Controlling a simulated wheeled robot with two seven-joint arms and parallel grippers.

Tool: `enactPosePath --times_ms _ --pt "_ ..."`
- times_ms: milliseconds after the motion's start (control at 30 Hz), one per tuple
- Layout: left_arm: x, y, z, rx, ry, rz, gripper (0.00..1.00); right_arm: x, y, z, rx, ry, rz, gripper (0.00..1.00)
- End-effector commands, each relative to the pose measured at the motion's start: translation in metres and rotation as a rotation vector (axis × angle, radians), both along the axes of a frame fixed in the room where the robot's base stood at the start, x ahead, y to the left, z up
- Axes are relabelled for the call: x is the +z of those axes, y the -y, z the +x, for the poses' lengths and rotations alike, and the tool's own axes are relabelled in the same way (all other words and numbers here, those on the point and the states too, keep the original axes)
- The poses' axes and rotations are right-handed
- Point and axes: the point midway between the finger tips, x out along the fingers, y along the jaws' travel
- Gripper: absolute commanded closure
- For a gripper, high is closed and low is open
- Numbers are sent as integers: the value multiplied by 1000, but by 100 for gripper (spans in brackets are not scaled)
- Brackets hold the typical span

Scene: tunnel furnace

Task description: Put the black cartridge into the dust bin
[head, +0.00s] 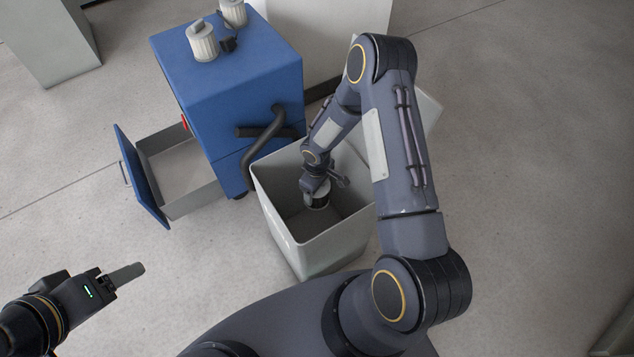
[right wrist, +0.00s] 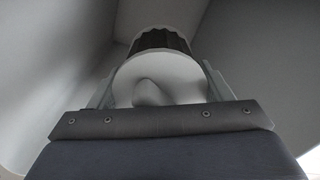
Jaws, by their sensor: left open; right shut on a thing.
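The dust bin (head: 283,232) is a pale grey, open-topped square bin in the middle of the head view. My right gripper (head: 314,184) reaches down inside it, below the rim. It is shut on the black cartridge (head: 317,198), which has a pale cap and hangs within the bin's walls. In the right wrist view, the cartridge's dark ribbed body (right wrist: 160,40) shows beyond its pale rounded cap, between the fingers (right wrist: 158,85). I cannot tell whether it touches the bin floor. My left gripper (head: 125,273) is open and empty at lower left, above the floor.
A blue cabinet (head: 240,75) stands behind and left of the bin, with a dark bent pipe (head: 265,140) beside the bin. White cartridges (head: 203,44) stand on top. Its drawer (head: 180,170) is pulled out at left. The floor at right is clear.

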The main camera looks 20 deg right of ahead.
Motion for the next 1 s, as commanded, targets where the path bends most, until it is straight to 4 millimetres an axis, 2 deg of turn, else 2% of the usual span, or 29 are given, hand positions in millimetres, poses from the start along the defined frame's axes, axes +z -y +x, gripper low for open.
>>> enactPosePath --times_ms 33,1000 --pt "-16 0 0 0 0 0 39 -21 0 0 -1 -1 0 54" --pt "-156 0 0 0 0 0 39 -254 -1 0 0 1 1 54"
